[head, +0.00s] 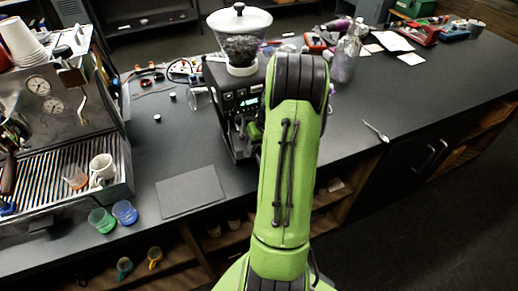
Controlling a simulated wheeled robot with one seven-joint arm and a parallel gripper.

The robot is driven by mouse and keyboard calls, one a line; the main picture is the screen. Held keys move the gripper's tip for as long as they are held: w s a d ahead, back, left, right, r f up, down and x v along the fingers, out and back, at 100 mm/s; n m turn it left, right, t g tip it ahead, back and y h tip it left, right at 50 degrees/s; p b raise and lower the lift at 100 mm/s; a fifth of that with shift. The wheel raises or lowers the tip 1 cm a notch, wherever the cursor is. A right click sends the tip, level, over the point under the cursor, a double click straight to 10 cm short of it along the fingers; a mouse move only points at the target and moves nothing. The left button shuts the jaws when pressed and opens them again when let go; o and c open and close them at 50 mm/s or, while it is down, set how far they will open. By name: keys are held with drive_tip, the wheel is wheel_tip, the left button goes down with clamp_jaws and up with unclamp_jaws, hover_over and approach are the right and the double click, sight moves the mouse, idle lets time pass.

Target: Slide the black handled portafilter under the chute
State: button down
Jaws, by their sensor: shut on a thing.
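The black grinder (219,80) stands on the counter with a clear hopper of dark beans (241,45) and a white lid on top. Its lit front panel faces me, and the chute area below the panel is largely covered by my arm. My gripper (250,130) is partly visible close against the grinder's front, below the panel. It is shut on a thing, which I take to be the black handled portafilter. The portafilter itself is hidden behind my wrist and forearm, so I cannot tell how it sits relative to the chute.
A dark mat (190,191) lies left of my arm. The espresso machine (60,110) stands at far left, with a white cup (102,168) on its tray and green (102,220) and blue (125,212) cups before it. A spoon (376,132) lies right; the counter around it is clear.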

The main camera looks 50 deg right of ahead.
drive_tip(key=c, duration=0.7)
unclamp_jaws()
drive_tip(key=shift+f, duration=0.1)
drive_tip(key=shift+s, duration=0.1)
drive_tip(key=p+v, duration=0.2)
drive_tip(key=v, duration=1.4)
drive_tip(key=shift+f, duration=0.1)
